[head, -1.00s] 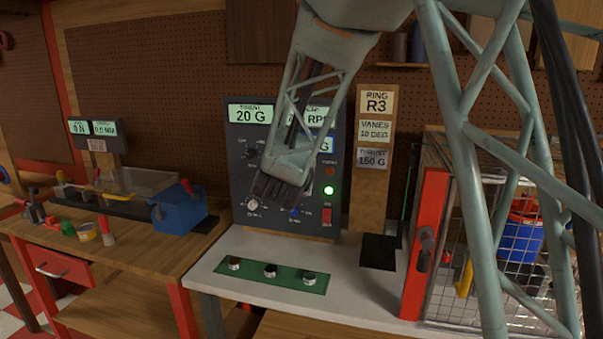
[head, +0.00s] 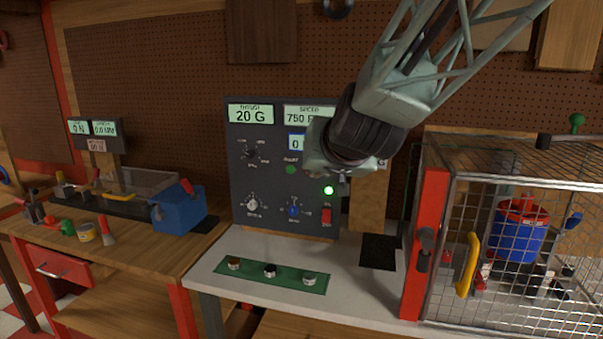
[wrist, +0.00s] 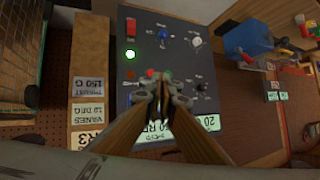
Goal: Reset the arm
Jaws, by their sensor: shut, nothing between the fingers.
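My gripper shows in the wrist view (wrist: 165,78), its two fingers together at the tips with nothing between them. In the head view, the end of my arm (head: 352,135) hangs in front of the right side of the dark control panel (head: 265,180); the fingers are mostly hidden there. The panel reads THRUST 20 G, and its speed display, partly covered by my arm, starts with 750. A green lamp (head: 328,190) is lit, with a red switch (head: 326,215) below it. The wooden label post (head: 370,205) is mostly hidden behind my wrist.
A mesh cage (head: 500,170) with a red-edged door frame (head: 425,240) stands at right, holding a blue and red ducted unit (head: 517,235). A wooden bench with a blue box (head: 178,212) is at left.

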